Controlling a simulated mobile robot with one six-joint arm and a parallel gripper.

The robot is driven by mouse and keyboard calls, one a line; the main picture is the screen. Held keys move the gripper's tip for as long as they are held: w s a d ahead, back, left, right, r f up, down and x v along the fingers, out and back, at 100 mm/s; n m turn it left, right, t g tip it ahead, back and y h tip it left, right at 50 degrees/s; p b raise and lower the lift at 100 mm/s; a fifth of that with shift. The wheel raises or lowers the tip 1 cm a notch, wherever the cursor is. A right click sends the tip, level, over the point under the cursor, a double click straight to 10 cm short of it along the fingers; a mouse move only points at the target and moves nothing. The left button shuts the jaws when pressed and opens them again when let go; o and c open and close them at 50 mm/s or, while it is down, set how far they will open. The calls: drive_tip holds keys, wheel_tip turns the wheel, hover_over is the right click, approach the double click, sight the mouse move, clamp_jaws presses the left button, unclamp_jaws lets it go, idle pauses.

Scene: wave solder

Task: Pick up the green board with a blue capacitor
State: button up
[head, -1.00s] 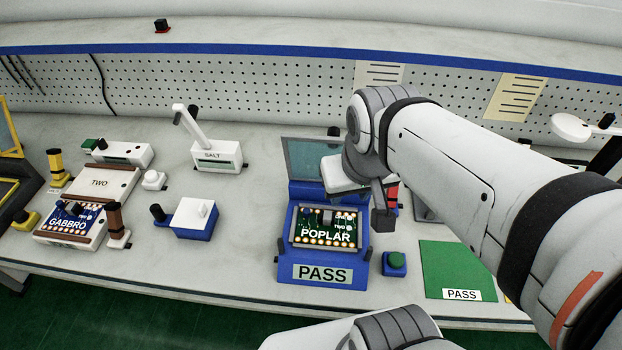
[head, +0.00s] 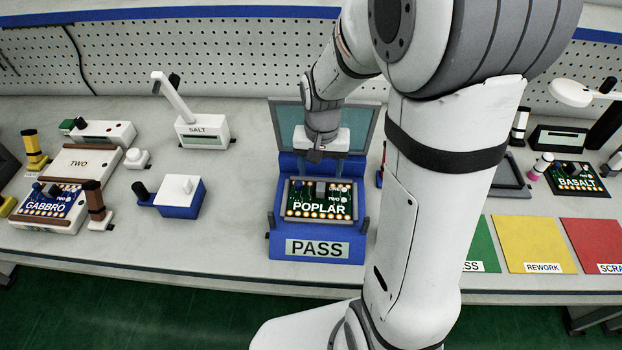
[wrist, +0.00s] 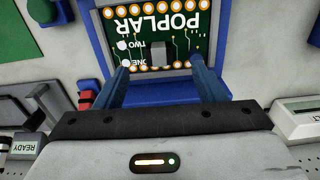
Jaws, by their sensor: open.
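The green board marked POPLAR (head: 320,208) lies in a blue fixture (head: 285,228) labelled PASS, with its gold-dotted edge toward the front. It also shows upside down in the wrist view (wrist: 150,30). A grey block stands on it, and a small dark bluish part shows near its left end in the head view; I cannot be sure of that part's colour. My gripper (wrist: 160,68) is open, its two blue fingers pointing down at the board's rear edge, one toward each side. Nothing is between them that I can see as held.
A dark green BASALT board (head: 578,180) lies at the right. A blue GABBRO board (head: 45,203) sits in a fixture at the left. Yellow REWORK (head: 533,240) and red SCRAP (head: 597,242) pads lie front right. The fixture's raised lid (head: 365,118) stands behind my gripper.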

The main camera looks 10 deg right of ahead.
sight(321, 188)
drive_tip(key=f, duration=0.5)
drive_tip(key=f+p, duration=0.1)
drive_tip(key=f, duration=0.2)
drive_tip(key=shift+w+d+f, duration=0.15)
drive_tip(key=shift+w+d, duration=0.05)
drive_tip(key=shift+w, duration=0.05)
drive_tip(key=c, duration=1.3)
drive_tip(key=shift+o, duration=0.2)
